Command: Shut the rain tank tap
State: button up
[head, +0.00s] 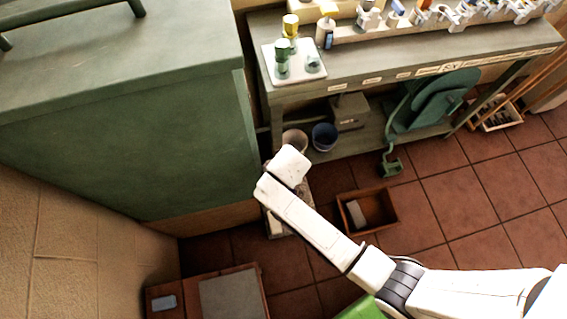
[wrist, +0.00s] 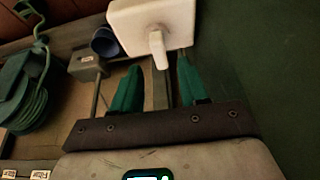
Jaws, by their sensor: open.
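In the wrist view, my gripper (wrist: 159,66) is open, with one green finger on each side of a short pale lever (wrist: 157,48). The lever sticks out from a white block (wrist: 140,22), which looks like the tap. Gaps show between the lever and both fingers; I cannot tell its depth between them. The large green tank-like body (head: 130,120) fills the left of the head view, and a dark green face (wrist: 265,60) stands right of my gripper in the wrist view. My fingers and the tap cannot be made out in the head view.
A workbench (head: 400,68) holds bottles and small items. Its lower shelf carries a blue pot (head: 324,137), a grey box (head: 349,111) and a green hose reel (head: 432,100). A brown tray (head: 382,222) lies on the tiled floor, which is clear to its right.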

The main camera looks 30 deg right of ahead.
jog(key=v, duration=0.6)
jog(key=shift+r, duration=0.25)
jog(key=shift+s, duration=0.15)
